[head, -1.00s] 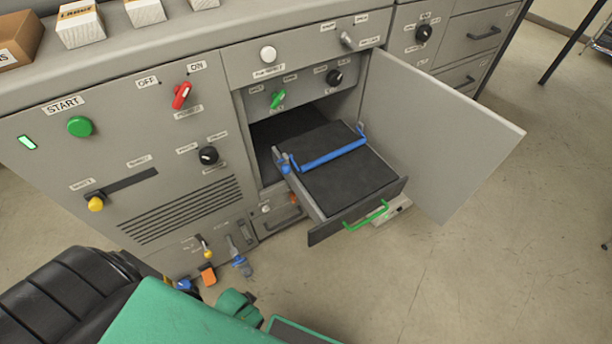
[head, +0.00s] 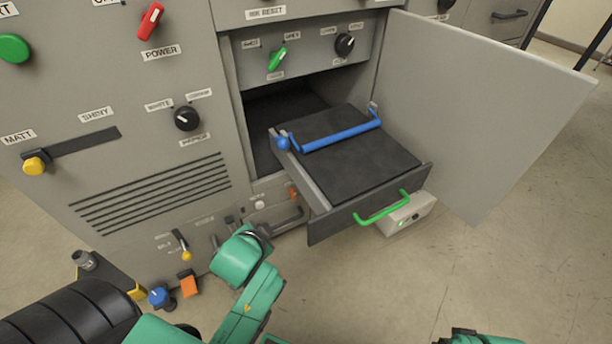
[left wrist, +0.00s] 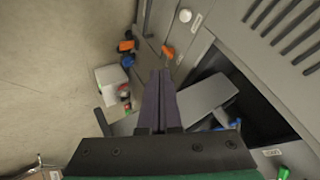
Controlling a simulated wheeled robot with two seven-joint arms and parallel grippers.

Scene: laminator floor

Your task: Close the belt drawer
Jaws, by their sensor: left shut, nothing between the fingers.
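The belt drawer (head: 375,165) stands pulled out of the cabinet bay in the head view. It has a dark flat bed, a grey front with a green handle (head: 383,207), and a blue bar (head: 340,136) across its back part. My left gripper (left wrist: 160,75) is shut and empty in the left wrist view. Its fingers point towards the cabinet's lower front, beside a grey panel (left wrist: 208,98) that seems to be part of the drawer; I cannot tell whether they touch. The left fingers are not discernible in the head view. My right gripper is not in view.
A grey cabinet door (head: 470,120) stands open right of the drawer. A white box (head: 408,214) lies on the floor below the drawer front. Small knobs and an orange part (head: 188,283) stick out low on the cabinet. The floor at right is clear.

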